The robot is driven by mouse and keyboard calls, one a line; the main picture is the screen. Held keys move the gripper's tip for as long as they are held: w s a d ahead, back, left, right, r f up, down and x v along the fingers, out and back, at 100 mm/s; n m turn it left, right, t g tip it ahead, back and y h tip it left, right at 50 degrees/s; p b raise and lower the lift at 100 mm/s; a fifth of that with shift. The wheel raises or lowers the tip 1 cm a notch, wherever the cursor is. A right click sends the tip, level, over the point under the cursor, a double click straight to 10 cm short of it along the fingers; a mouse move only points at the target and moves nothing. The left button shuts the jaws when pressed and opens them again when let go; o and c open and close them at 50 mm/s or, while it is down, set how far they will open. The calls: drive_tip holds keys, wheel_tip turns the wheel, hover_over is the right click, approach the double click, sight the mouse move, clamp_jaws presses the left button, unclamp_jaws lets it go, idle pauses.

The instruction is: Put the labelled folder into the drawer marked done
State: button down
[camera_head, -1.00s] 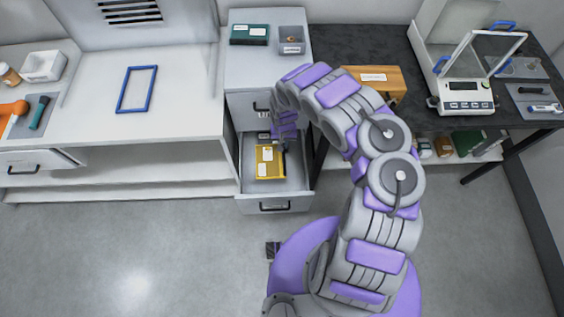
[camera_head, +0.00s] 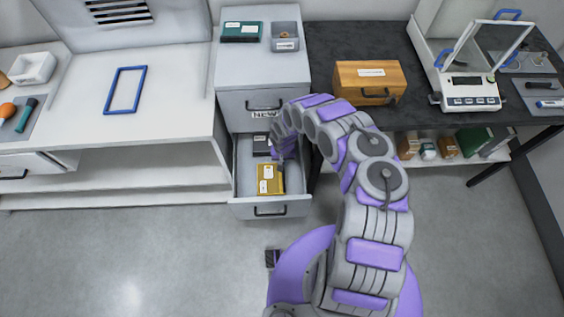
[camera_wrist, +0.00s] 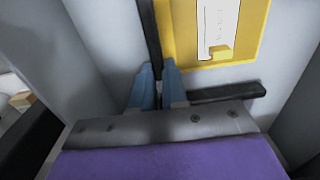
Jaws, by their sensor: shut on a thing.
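The yellow folder (camera_head: 271,180) with white labels is inside the open lower drawer (camera_head: 240,190), near its front. My gripper (camera_head: 285,158) reaches down into the drawer at the folder's back edge. In the wrist view the blue fingers (camera_wrist: 160,72) are shut on a dark strip along the edge of the yellow folder (camera_wrist: 263,20). Whether the folder rests on the drawer floor I cannot tell. A dark labelled item (camera_head: 261,145) lies behind it in the drawer. The shut drawer above (camera_head: 240,112) is marked NEW. No mark on the open drawer is readable.
On the cabinet top are a green labelled box (camera_head: 241,32) and a grey tray (camera_head: 285,45). A wooden box (camera_head: 358,85) and a balance (camera_head: 468,95) stand on the dark table at right. A blue frame (camera_head: 125,90) lies on the white bench at left.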

drive_tip(key=shift+a, duration=0.1)
drive_tip(key=shift+a, duration=0.25)
drive_tip(key=c, duration=1.4)
unclamp_jaws()
drive_tip(key=shift+a, duration=0.3)
drive_tip(key=shift+o, duration=1.3)
drive_tip(key=shift+d, duration=0.5)
drive_tip(key=shift+w+a+r, duration=0.1)
drive_tip(key=shift+r, duration=0.4)
wheel_tip(320, 180, up, 11)
drive_tip(key=p, duration=0.4)
drive_tip(key=shift+a+p, duration=0.15)
drive_tip(key=shift+p, duration=0.2)
